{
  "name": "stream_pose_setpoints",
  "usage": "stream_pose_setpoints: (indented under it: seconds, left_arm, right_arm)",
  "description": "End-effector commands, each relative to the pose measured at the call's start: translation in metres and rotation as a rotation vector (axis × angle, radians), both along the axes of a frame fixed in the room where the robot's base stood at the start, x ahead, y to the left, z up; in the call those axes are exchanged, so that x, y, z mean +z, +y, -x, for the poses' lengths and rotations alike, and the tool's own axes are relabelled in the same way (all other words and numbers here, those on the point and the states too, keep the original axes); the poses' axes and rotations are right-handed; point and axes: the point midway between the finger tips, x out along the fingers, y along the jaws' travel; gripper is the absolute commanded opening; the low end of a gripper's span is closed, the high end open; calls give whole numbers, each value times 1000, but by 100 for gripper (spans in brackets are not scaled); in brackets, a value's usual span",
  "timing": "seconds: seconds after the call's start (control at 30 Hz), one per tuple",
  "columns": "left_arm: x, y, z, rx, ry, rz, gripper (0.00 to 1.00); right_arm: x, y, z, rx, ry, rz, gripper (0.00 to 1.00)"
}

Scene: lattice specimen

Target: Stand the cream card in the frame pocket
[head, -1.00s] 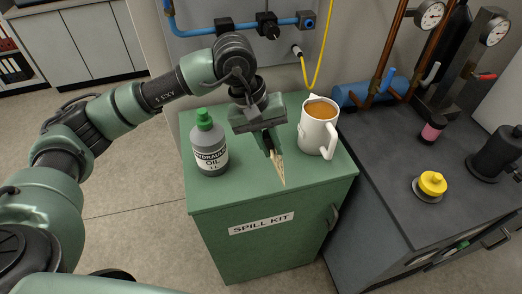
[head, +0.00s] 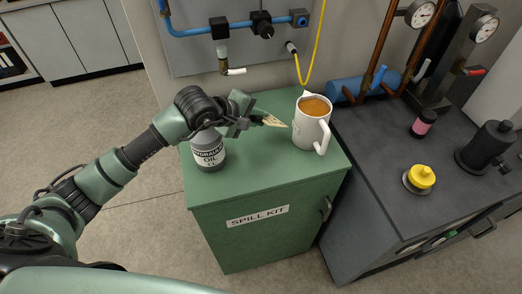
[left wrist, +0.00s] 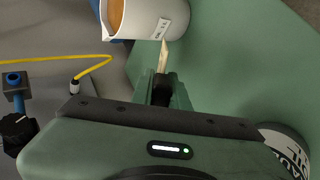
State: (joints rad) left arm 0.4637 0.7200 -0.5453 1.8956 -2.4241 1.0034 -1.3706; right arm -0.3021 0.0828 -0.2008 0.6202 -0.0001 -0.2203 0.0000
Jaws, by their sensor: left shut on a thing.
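My left gripper (head: 248,116) is shut on the cream card (head: 273,120), held over the green cabinet between the oil bottle and the mug. The card looks narrow and pale, pointing right toward the mug. In the left wrist view, the card (left wrist: 163,57) sticks out from between the fingers (left wrist: 162,90), seen almost edge-on, its tip close to the mug's outline. I cannot tell whether it touches the mug. I cannot make out a frame pocket in either view. My right gripper is not in view.
A white mug (head: 308,130) of brown liquid stands on the green spill kit cabinet (head: 262,166). The grey oil bottle (head: 209,155) stands at left, its top hidden by my arm. A dark bench (head: 375,165) at right carries a yellow knob (head: 421,177). The cabinet's front top is clear.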

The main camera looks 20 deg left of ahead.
Motion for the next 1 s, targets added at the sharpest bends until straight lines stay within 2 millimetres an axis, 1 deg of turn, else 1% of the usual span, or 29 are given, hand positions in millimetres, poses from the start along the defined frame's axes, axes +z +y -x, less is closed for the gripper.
stream_pose_setpoints:
  seconds: [0.03, 0.27, 0.33, 0.4, 0.57, 0.83, 0.87, 0.9, 1.0]
  left_arm:
    - [-11, 0, 0, 0, 3, 2, 0]
    - [-46, 0, 0, 0, 2, 0, 0]
    - [-59, 0, 0, -1, 0, -2, 0]
    - [-66, 0, 0, -1, -1, -1, 0]
    - [-74, 0, 0, -2, 0, -1, 0]
    - [-73, 0, 0, -2, 0, -1, 0]
    - [-73, 0, 0, -2, 0, -1, 21]
    - [-73, 0, 0, -2, 0, -1, 30]
    - [-73, 0, 0, -2, 0, -1, 30]
  right_arm:
    - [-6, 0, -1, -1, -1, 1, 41]
    - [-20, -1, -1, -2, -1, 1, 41]
    - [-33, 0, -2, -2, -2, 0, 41]
    - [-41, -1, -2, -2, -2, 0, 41]
    - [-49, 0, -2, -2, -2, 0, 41]
    - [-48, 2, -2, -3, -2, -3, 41]
    - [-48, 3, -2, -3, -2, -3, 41]
    - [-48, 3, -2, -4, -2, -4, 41]
    - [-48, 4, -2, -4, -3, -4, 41]
